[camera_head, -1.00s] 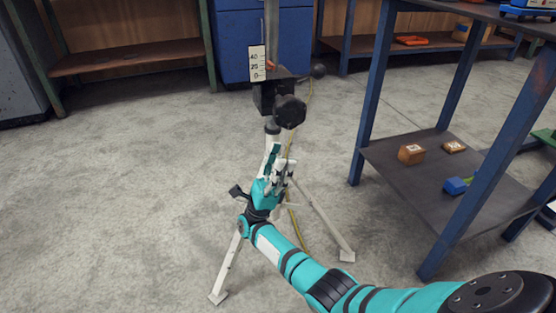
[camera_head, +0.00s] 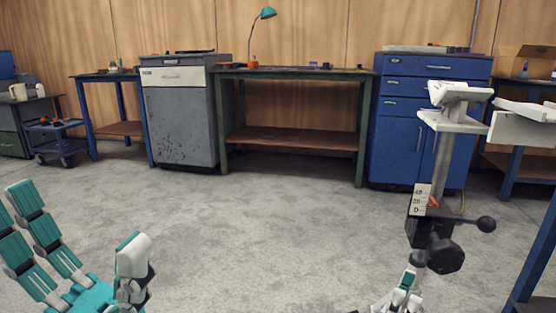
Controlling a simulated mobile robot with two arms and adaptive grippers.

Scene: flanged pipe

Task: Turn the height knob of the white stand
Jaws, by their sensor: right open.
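The white stand (camera_head: 452,124) is at the right, with a pale V-shaped head on a grey post. A black clamp block (camera_head: 424,229) is on the post. A large black knob (camera_head: 445,256) faces me on the block. A smaller ball-ended handle (camera_head: 487,224) sticks out to the right. A white scale (camera_head: 420,198) with a red pointer shows above the block. My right gripper (camera_head: 407,288) is open just below the large knob, partly cut off by the bottom edge; I cannot tell whether it touches. My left gripper (camera_head: 88,254) is at lower left, fingers spread, empty.
A white piece (camera_head: 520,129) is at the right edge beside the stand's head. A blue table leg (camera_head: 535,255) rises at lower right. Blue and grey cabinets and a green-legged workbench (camera_head: 293,139) line the back wall. The floor between is clear.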

